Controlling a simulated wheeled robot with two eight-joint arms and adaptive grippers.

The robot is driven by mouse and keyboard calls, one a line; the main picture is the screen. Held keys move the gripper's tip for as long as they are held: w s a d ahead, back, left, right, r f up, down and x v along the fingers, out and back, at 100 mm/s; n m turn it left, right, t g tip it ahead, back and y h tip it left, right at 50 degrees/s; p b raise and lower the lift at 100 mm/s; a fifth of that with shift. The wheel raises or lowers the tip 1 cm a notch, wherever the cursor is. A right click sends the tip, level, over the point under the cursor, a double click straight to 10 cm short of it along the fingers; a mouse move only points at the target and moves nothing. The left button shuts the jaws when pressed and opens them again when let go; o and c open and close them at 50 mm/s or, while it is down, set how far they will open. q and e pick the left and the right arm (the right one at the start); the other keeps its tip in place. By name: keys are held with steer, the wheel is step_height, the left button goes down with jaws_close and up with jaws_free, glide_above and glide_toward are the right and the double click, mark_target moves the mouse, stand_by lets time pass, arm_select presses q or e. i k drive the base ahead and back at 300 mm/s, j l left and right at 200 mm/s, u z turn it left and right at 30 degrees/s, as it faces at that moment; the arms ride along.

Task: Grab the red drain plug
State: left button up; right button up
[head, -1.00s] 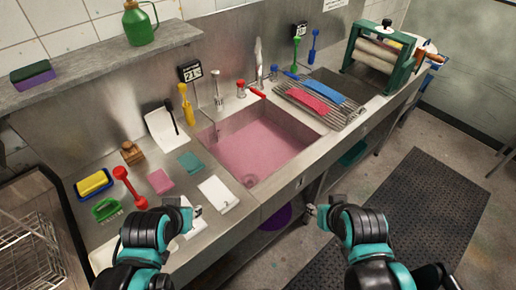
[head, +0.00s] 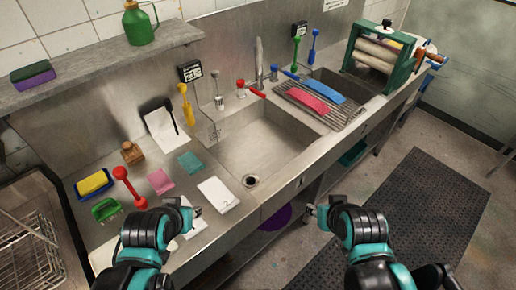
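A red long piece with a wide knob at its upper end (head: 130,188) is on the counter at the left, between the green brush and the pink cloth. It looks like the red drain plug, but its lower end is small in view. My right gripper (head: 313,210) is in front of the counter. Finger openings are too small to judge.
A yellow sponge (head: 94,184), green brush (head: 106,208), pink cloth (head: 160,181), teal cloth (head: 190,162) and white block (head: 218,194) lie on the counter. A yellow-handled tool (head: 186,104) stands behind. A rack (head: 335,112) holds red and blue pieces right of the sink.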

mark_target(120, 173)
steer(key=u, duration=1.35)
